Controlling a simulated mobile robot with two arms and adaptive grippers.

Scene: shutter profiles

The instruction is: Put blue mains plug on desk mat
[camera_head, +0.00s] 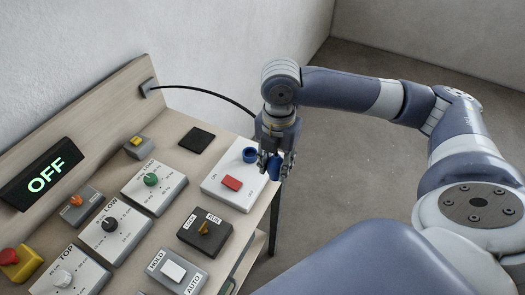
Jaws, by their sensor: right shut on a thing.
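My right gripper (273,163) is shut on the blue mains plug (274,168), just to the right of the blue round socket (250,155) on the white panel. The fingers partly cover the plug. It looks apart from the socket, near the panel's right edge, but its exact height is hard to tell. A black cable (205,91) arches from the back board to the gripper. The likely desk mat, a flat black square (196,140), lies bare on the desk, left of the gripper. My left gripper is not in view.
Several knob and switch boxes crowd the desk, including a green-knob panel (154,188) and a dark RUN switch box (204,235). A display (45,178) reads OFF. The desk's right edge is close to the gripper.

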